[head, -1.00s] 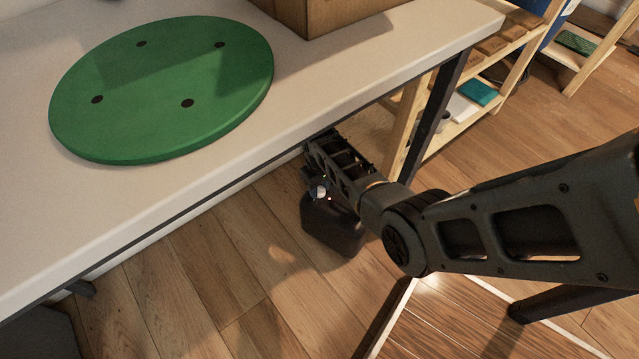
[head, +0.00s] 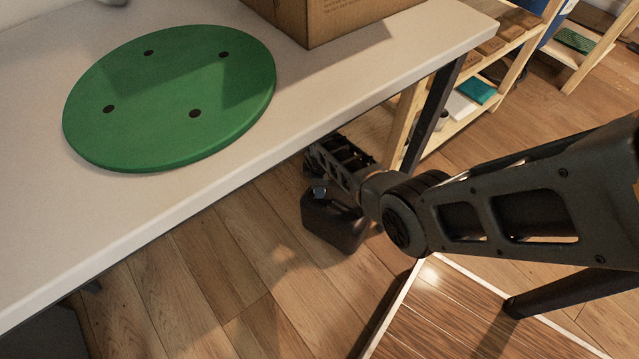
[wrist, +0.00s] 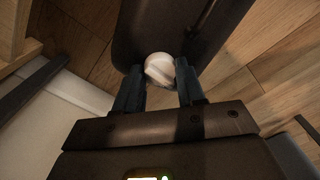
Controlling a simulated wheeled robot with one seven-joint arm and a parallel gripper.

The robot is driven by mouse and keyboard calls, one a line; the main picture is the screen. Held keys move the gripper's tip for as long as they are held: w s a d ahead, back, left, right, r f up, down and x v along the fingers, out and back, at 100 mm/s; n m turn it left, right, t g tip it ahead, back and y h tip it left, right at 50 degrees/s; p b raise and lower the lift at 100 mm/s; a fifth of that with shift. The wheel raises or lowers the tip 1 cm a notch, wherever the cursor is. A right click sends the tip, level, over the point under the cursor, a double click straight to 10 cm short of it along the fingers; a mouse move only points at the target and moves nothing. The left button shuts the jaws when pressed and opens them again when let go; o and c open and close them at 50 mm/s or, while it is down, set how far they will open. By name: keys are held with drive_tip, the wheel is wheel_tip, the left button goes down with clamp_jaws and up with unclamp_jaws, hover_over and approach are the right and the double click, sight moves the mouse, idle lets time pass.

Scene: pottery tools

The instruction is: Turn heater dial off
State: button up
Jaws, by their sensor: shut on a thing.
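The heater is a dark, rounded box (head: 335,225) on the wooden floor by the table's edge; my arm hides part of it. In the wrist view its dark body (wrist: 140,22) fills the top middle. A pale round dial (wrist: 160,68) on it sits between the two fingertips of my gripper (wrist: 160,82). The fingers are shut on the dial, one on each side. In the head view my gripper is mostly hidden by my own wrist and the table edge.
A white table (head: 235,160) overhangs beside my arm, with a green round board (head: 170,95) and a cardboard box (head: 330,18) on it. A dark table leg (head: 432,125) and a wooden shelf (head: 480,100) stand behind.

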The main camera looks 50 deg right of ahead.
drive_tip(key=shift+n, duration=1.6)
drive_tip(key=o, duration=1.1)
drive_tip(key=shift+c, duration=0.2)
wheel_tip(320, 180, up, 8)
drive_tip(key=p, duration=0.4)
drive_tip(key=shift+f+p, duration=0.1)
drive_tip(key=shift+p, duration=0.2)
